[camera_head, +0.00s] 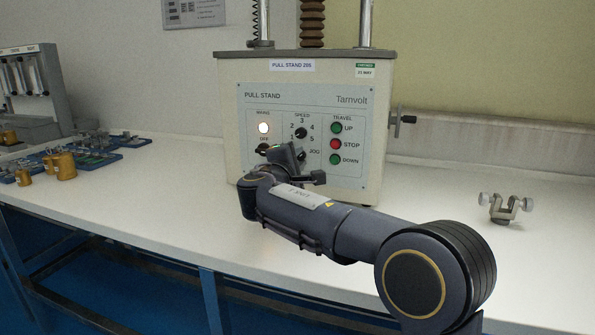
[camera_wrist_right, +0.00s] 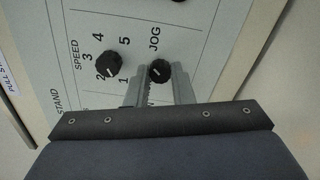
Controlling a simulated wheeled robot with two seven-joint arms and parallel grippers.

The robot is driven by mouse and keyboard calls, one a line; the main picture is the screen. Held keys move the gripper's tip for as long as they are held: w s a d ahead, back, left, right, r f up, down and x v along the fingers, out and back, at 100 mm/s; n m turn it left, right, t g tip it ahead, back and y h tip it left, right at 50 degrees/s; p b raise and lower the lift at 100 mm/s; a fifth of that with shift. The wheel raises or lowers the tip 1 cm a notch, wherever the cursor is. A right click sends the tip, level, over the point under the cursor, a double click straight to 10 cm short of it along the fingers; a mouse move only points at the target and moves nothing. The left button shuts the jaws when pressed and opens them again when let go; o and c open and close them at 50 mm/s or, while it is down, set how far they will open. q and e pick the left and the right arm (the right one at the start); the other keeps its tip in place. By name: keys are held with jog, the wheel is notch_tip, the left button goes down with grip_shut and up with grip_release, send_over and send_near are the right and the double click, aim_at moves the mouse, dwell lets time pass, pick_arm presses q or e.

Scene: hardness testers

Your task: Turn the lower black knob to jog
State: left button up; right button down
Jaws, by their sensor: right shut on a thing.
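The grey pull stand (camera_head: 230,120) stands upright on the white bench, its control panel facing me. The lower black knob (camera_wrist_right: 159,70) shows in the right wrist view beside the JOG label, below the speed knob on the panel. My right gripper (camera_wrist_right: 159,84) has one finger on each side of this knob and is shut on it. A small white mark shows on the knob, but its exact direction is hard to read. In the head view my right gripper (camera_head: 290,154) covers most of the knob. My left gripper is not in view.
The black speed knob (camera_head: 301,133) sits just above; it also shows in the wrist view (camera_wrist_right: 108,64). The lit mains lamp (camera_head: 263,128) is left, the red STOP button (camera_head: 336,144) right. A metal clamp (camera_head: 505,207) stands right. Blue trays (camera_head: 98,160) lie left.

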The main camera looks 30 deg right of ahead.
jog(key=shift+f+m+b, duration=0.1)
jog(key=shift+m+b, duration=0.2)
jog(key=shift+m, duration=0.1)
jog(key=c, duration=1.3)
grip_release()
jog(key=shift+o, duration=0.2)
jog(key=p+v, duration=0.1)
jog(key=v, duration=0.7)
jog(key=shift+r, duration=0.2)
